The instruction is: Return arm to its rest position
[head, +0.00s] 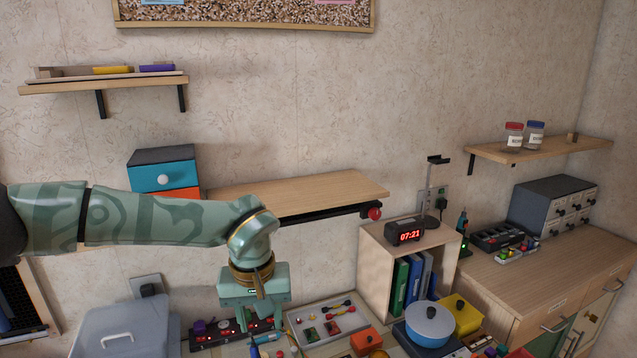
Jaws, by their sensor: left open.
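My left arm (140,218), green with a darker pattern, reaches in from the left edge in front of the wall. Its wrist bends down at the arm's right end. My left gripper (258,318) points downward above the crowded table, in front of a dark strip with red parts (205,338). Its jaws are open, and I see nothing held. The fingertips overlap small items behind them, so I cannot tell how close they are. My right gripper is not in view.
A wooden wall shelf (310,190) lies behind the wrist, with a blue-and-orange drawer box (163,178) at its left. A cubby with binders (376,258), a blue pot (430,322) and a yellow box (458,312) stand to the right. A grey lidded bin (120,325) is lower left.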

